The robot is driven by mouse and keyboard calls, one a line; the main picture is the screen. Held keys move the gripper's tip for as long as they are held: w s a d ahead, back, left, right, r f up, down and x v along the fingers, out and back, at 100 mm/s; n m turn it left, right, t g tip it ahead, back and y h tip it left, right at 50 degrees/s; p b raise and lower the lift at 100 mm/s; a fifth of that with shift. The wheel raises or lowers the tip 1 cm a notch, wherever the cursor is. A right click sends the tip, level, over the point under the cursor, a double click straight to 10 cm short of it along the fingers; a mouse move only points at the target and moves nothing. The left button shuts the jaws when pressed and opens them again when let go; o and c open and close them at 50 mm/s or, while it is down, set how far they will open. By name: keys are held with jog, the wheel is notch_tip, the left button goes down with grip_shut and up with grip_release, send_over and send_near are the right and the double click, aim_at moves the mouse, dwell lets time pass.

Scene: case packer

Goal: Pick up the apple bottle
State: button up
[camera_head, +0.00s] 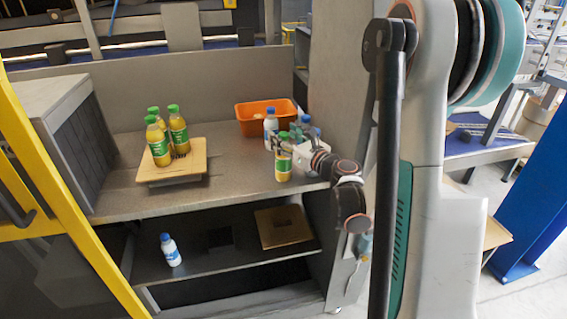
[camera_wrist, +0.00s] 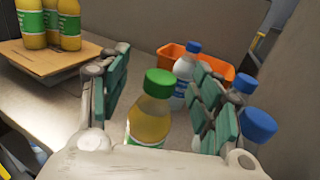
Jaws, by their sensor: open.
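An apple bottle (camera_head: 283,165) with yellow juice, a green cap and a green label stands upright on the table near its right front. In the wrist view the same apple bottle (camera_wrist: 150,119) is between the two finger pads. My gripper (camera_head: 284,142) is open around its upper part; in the wrist view my gripper (camera_wrist: 160,98) shows a gap beside the bottle. The fingers hide part of the bottle in the head view. Several more apple bottles (camera_head: 167,136) stand on a cardboard piece (camera_head: 172,174) at the left of the table.
White bottles with blue caps (camera_head: 270,128) stand close behind and right of my gripper. An orange bin (camera_head: 252,119) is at the back. A white bottle (camera_head: 171,251) and a brown flat box (camera_head: 284,227) are on the lower shelf. The table's middle is clear.

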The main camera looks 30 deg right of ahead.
jog(key=shift+w, duration=0.45)
grip_shut()
jog(key=shift+r, duration=0.1)
